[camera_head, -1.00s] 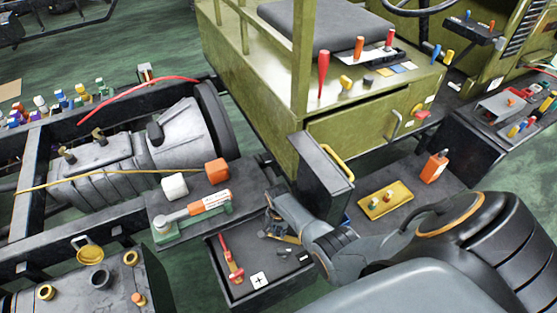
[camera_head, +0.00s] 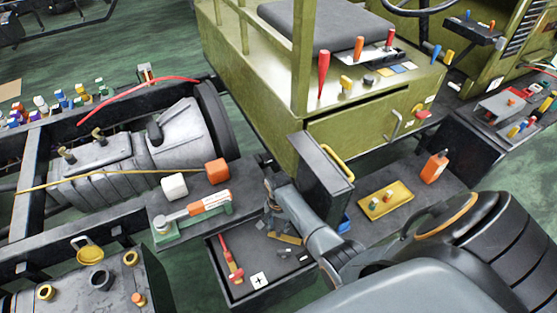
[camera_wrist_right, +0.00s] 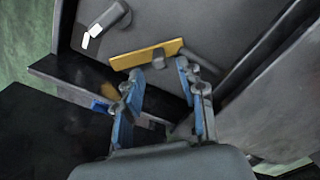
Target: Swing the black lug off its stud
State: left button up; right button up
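A dark open-topped box or battery (camera_head: 232,289) with a white plus mark sits low in the head view. A red lug-like piece (camera_head: 233,262) lies on its left side. My right gripper (camera_head: 284,236) reaches down over its far right part. In the right wrist view the gripper (camera_wrist_right: 160,80) is open, its blue-sided fingers apart with nothing held. A brass-coloured bar (camera_wrist_right: 135,58) lies just beyond the fingertips. A small dark piece (camera_wrist_right: 158,58), possibly the black lug or its stud, sits beside the bar between the fingertip lines. Contact cannot be told. My left gripper is out of view.
A dark upright panel with a yellow handle (camera_head: 338,163) stands close to the right of my gripper. A green tool with an orange grip (camera_head: 210,201) lies on the ledge to the left. A yellow tray (camera_head: 384,205) and orange bottle (camera_head: 434,167) stand further right.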

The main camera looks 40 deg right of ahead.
aim_at(279, 230)
notch_tip(279, 230, up, 7)
jog(key=shift+f, duration=0.15)
dwell(0.5)
jog(key=shift+s, duration=0.1)
